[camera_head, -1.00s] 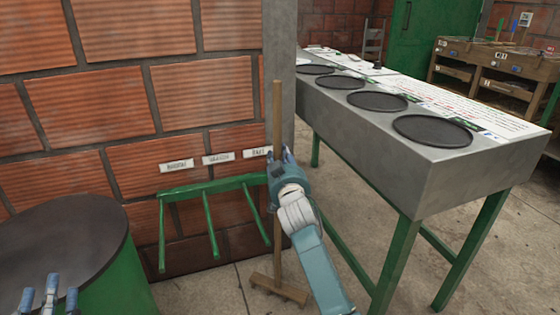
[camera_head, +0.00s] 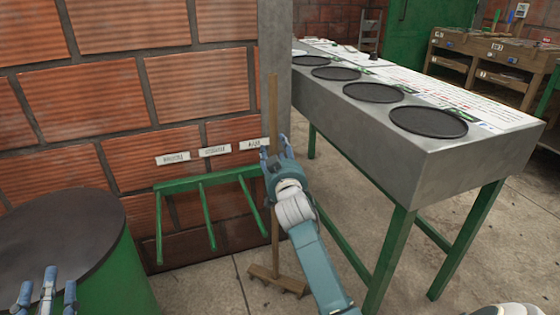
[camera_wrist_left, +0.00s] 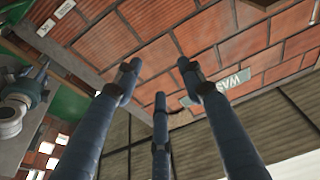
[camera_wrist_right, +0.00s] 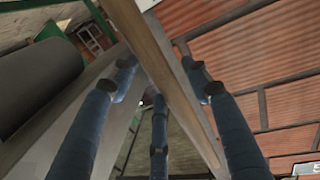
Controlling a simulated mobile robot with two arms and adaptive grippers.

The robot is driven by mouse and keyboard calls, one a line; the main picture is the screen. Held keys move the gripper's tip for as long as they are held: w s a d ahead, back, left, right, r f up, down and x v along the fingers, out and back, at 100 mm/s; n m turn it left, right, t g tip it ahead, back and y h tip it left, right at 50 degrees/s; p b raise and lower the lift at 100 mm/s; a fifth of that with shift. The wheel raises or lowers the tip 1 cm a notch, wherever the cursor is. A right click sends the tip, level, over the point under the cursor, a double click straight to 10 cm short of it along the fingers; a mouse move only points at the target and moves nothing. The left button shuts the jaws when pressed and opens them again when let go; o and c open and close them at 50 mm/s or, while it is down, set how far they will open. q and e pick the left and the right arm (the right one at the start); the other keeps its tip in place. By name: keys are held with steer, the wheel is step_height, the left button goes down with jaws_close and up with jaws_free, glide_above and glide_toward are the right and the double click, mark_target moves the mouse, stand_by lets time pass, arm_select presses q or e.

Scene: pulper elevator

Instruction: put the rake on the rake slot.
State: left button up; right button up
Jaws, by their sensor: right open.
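The rake (camera_head: 273,104) stands nearly upright, its wooden head (camera_head: 278,280) at the floor. The green rack with prongs (camera_head: 205,181) is on the brick wall, just left of the rake. The rake slot seems to be its right end, under the rightmost label (camera_head: 254,144), which is hard to read. My right gripper (camera_head: 277,149) is at the handle, beside the rack's right end. In the right wrist view the handle (camera_wrist_right: 165,75) passes between its open fingers (camera_wrist_right: 160,85); contact is unclear. My left gripper (camera_head: 47,285) is open and empty at lower left, also in the left wrist view (camera_wrist_left: 155,80).
A green drum with a dark lid (camera_head: 60,240) stands at left, near my left gripper. A grey table with round black plates (camera_head: 400,160) on green legs is close to the right of my right arm. Some floor (camera_head: 215,290) below the rack is clear.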

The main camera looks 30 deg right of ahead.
steer(key=p+v, duration=0.2)
steer(key=v, duration=0.9)
arm_select(q)
step_height(320, 180, down, 12)
steer(key=a+g+y, duration=0.2)
steer(key=g, duration=0.4)
steer(key=shift+s+f, duration=0.25)
steer(key=shift+s, duration=0.2)
arm_select(e)
steer(key=s+a+f+n+y, duration=0.2)
steer(key=s+a+y, duration=0.1)
steer(key=a, duration=0.5)
steer(key=s+a+f+n+g+y, duration=0.1)
steer(key=s+a+f+n+y, duration=0.2)
steer(key=s+a, duration=0.3)
steer(key=s+a+f+n+g+y, duration=0.1)
steer(key=s+a+y, duration=0.3)
steer(key=a, duration=0.7)
steer(key=shift+s+f+n+y, duration=0.3)
steer(key=shift+s+f+n, duration=0.3)
steer(key=shift+f+n, duration=0.2)
arm_select(q)
steer(key=shift+d, duration=0.1)
